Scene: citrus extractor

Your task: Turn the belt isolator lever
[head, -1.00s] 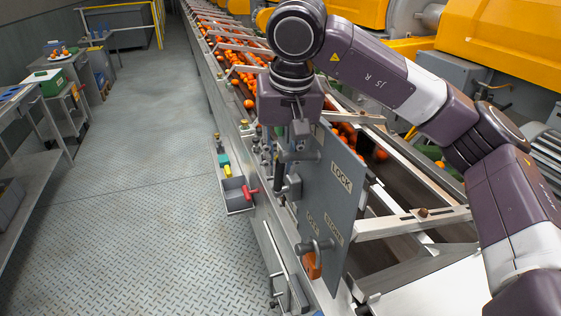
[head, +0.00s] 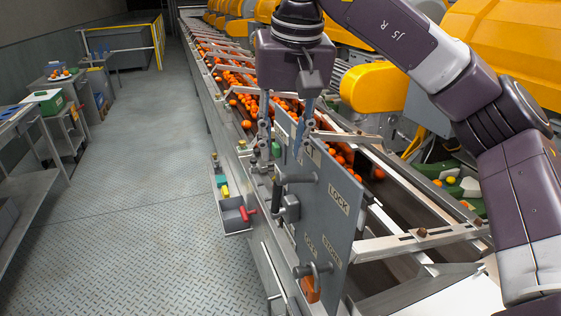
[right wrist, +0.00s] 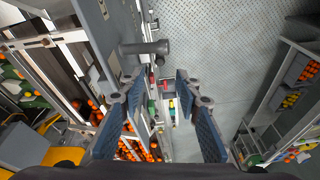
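A grey upright panel (head: 330,225) marked LOCK stands at the belt's near side. Dark metal handles stick out from its left face: an upper bar (head: 295,178), a middle handle (head: 287,210) and a lower one (head: 314,268) by an orange part. Which is the isolator lever I cannot tell. My right gripper (head: 284,145) points down at the panel's top, its fingers apart. In the right wrist view, the blue-padded fingers of the right gripper (right wrist: 158,88) are spread with nothing between them, and a dark handle (right wrist: 145,47) lies just beyond their tips. My left gripper is out of view.
A conveyor (head: 225,75) carrying oranges runs behind the panel. Yellow machinery (head: 375,88) stands behind. The floor (head: 130,200) at left is clear, with work tables beyond.

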